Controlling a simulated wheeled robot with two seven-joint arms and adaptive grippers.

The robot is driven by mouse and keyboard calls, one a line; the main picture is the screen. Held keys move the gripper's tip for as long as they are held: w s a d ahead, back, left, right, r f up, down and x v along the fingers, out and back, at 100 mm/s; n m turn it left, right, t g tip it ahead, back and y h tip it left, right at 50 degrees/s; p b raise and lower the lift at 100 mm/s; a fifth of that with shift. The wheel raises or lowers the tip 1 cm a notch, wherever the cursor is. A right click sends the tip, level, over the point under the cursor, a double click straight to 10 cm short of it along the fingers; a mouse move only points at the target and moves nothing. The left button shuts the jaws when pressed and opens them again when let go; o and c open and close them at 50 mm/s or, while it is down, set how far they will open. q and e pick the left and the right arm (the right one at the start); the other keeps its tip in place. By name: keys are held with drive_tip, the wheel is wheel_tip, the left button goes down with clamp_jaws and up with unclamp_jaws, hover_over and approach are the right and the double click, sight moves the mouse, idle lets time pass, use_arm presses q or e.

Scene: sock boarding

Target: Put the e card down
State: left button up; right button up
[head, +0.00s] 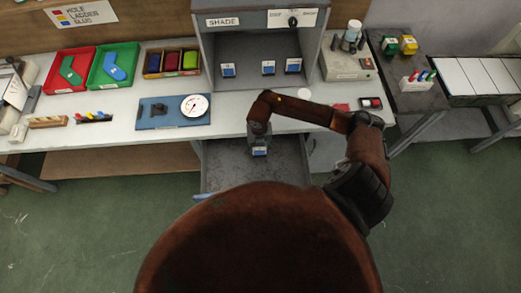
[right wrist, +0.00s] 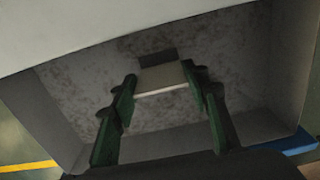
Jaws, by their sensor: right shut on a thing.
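The card (head: 260,152), white with a blue patch, is in my right gripper (head: 259,143), over the open grey drawer (head: 225,178) below the bench. In the right wrist view the green fingers are shut on the pale card (right wrist: 162,78), one on each side, within the drawer walls. A dark patch lies just beyond it on the drawer floor. I cannot tell whether the card touches the floor. Similar cards stand in the shade booth (head: 250,45): one at left (head: 228,70) and two at right (head: 268,68). My left gripper is out of view.
The bench (head: 225,120) edge overhangs the drawer's back. A blue board with a dial gauge (head: 194,106) lies left of my arm. Red (head: 70,72) and green (head: 113,66) trays are further left. The drawer floor around the card looks mostly bare.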

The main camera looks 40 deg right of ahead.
sight(261, 150)
drive_tip(key=shift+w+d+f, duration=0.15)
drive_tip(key=shift+d+f, duration=0.15)
drive_tip(key=shift+f, duration=0.1)
drive_tip(key=shift+w+d+f, duration=0.1)
drive_tip(key=shift+f, duration=0.8)
drive_tip(key=shift+w+d+f, duration=0.1)
drive_tip(key=shift+f, duration=0.8)
drive_tip(key=o, duration=1)
drive_tip(key=shift+f, duration=0.1)
wheel_tip(261, 150, up, 12)
drive_tip(key=shift+r, duration=0.15)
